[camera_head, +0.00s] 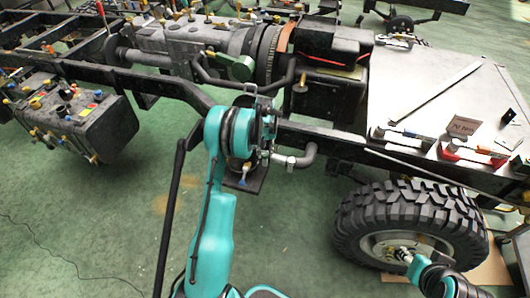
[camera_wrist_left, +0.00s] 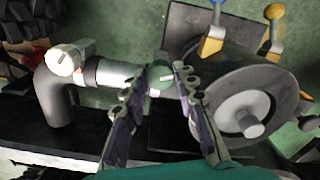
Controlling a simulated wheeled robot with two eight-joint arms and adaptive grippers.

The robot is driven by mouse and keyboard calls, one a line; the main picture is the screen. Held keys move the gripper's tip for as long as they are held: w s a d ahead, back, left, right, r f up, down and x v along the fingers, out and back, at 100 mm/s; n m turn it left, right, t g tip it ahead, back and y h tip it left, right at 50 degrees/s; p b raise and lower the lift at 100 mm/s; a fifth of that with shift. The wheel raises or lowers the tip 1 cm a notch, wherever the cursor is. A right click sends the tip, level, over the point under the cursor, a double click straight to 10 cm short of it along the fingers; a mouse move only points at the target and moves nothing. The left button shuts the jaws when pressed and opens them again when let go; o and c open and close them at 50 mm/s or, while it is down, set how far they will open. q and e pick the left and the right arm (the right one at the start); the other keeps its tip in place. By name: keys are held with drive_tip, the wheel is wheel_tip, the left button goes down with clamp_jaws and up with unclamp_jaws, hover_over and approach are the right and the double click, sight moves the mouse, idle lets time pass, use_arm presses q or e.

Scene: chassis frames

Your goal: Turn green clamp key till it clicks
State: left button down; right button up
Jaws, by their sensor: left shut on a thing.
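In the left wrist view my left gripper (camera_wrist_left: 167,76) is shut on the green clamp key (camera_wrist_left: 161,79), a small green piece between its fingertips. The key sits beside the end of a metal pipe (camera_wrist_left: 113,73), between it and a large dark round housing (camera_wrist_left: 246,104). In the head view my left gripper (camera_head: 264,153) is at the chassis rail, left of the bent pipe (camera_head: 306,158); my own wrist hides the key there. My right gripper (camera_head: 404,253) is low at the right, in front of the wheel hub; its finger opening is too small to judge.
A big tyre (camera_head: 412,215) stands at the right below the chassis. A grey deck (camera_head: 435,90) above it carries tools and a label card. Yellow and blue handled valves (camera_wrist_left: 273,28) rise near the housing.

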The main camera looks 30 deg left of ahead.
sight(265, 154)
use_arm(q)
drive_tip(key=shift+m, duration=1.2)
drive_tip(key=c, duration=1.2)
unclamp_jaws()
drive_tip(key=shift+r, duration=0.1)
wheel_tip(265, 154, up, 12)
drive_tip(key=shift+f, duration=0.1)
